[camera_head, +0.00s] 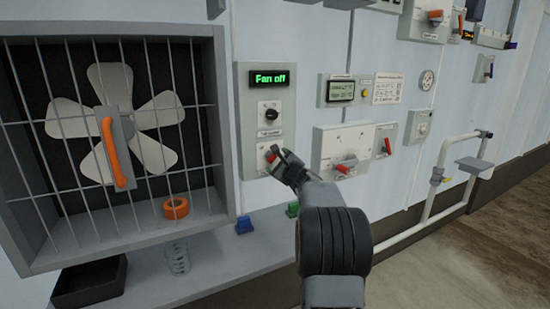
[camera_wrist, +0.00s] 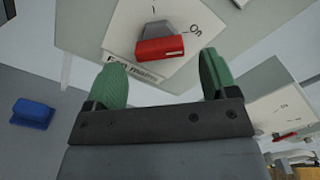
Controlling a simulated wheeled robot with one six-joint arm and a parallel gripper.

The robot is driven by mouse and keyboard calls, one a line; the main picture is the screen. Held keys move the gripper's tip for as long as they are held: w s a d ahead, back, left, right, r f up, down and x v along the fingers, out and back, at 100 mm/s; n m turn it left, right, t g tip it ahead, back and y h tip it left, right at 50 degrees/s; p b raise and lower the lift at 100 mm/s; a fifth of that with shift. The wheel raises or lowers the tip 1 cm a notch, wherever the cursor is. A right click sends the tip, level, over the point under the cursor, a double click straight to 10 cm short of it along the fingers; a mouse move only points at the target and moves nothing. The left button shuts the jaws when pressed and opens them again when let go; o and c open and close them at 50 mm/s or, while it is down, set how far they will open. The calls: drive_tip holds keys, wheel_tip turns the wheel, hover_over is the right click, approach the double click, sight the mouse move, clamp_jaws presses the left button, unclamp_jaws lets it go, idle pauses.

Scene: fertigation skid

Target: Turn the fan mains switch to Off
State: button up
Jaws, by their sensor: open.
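The fan mains switch is a red-tipped grey handle (camera_wrist: 160,46) on a white plate (camera_wrist: 195,20) marked "Fan mains" and "On" in the wrist view. In the head view its red handle (camera_head: 270,157) shows just left of my gripper (camera_head: 281,158), low on the grey fan panel (camera_head: 264,97). The display above reads "Fan off". In the wrist view my gripper (camera_wrist: 166,78) is open, with its green fingertips left and right of the red handle. I see no contact, and the handle appears beyond the fingertips. Which mark the handle points to is not clear.
A caged fan (camera_head: 115,115) with an orange handle stands left of the panel. A shelf (camera_head: 200,268) below holds a blue block (camera_head: 243,224) and a green block (camera_head: 292,209). Another panel with a red switch (camera_head: 346,164) is at the right, beside white pipes (camera_head: 435,192).

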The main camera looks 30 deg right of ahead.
sight(272, 157)
drive_tip(key=shift+w+d+p, duration=0.15)
drive_tip(key=shift+w+p, duration=0.05)
drive_tip(key=shift+w, duration=0.65)
drive_tip(key=shift+w+d+p, duration=0.1)
drive_tip(key=shift+w+p, duration=0.05)
drive_tip(key=shift+w, duration=0.65)
drive_tip(key=c, duration=0.9)
drive_tip(key=shift+f+b, duration=0.1)
drive_tip(key=shift+b, duration=0.2)
